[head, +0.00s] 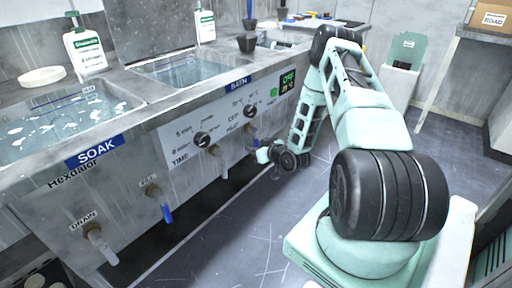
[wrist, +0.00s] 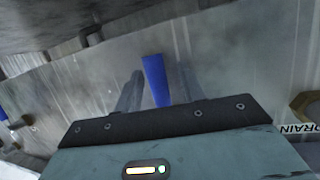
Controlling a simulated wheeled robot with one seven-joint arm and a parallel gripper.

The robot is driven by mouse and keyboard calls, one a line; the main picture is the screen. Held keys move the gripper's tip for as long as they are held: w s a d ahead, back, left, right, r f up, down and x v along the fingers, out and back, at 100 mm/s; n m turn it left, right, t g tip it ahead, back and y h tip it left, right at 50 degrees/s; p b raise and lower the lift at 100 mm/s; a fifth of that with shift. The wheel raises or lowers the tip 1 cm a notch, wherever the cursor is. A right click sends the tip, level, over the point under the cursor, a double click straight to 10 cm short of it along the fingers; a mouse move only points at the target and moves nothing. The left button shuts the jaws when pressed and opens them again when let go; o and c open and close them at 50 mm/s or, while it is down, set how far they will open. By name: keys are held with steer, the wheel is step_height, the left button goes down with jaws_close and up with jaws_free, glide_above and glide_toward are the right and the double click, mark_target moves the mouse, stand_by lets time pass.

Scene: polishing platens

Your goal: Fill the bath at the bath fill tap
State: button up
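The bath (head: 178,72) is the middle basin in the steel counter, marked BATH on a blue label (head: 238,83); bluish liquid shows in it. In the wrist view a blue tap handle (wrist: 154,78) stands between the two fingers of my gripper (wrist: 160,69), with a gap on each side. My gripper is open. In the head view my gripper (head: 263,155) is low in front of the counter's face, to the right of the knobs; its fingers and the handle between them cannot be made out there. A brass fitting (wrist: 306,104) with a DRAIN label is at the right in the wrist view.
The soak basin (head: 60,115) is at the left, with a drain tap (head: 98,240) and a blue-handled fill tap (head: 162,205) on its front. A display (head: 288,80) reads OFF. Bottles (head: 85,52) stand on the counter. The floor (head: 215,245) before it is clear.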

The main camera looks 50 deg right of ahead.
steer(key=shift+s, duration=0.1)
steer(key=p+v, duration=0.1)
steer(key=v, duration=1.6)
steer(key=shift+p, duration=0.35)
steer(key=shift+r, duration=0.15)
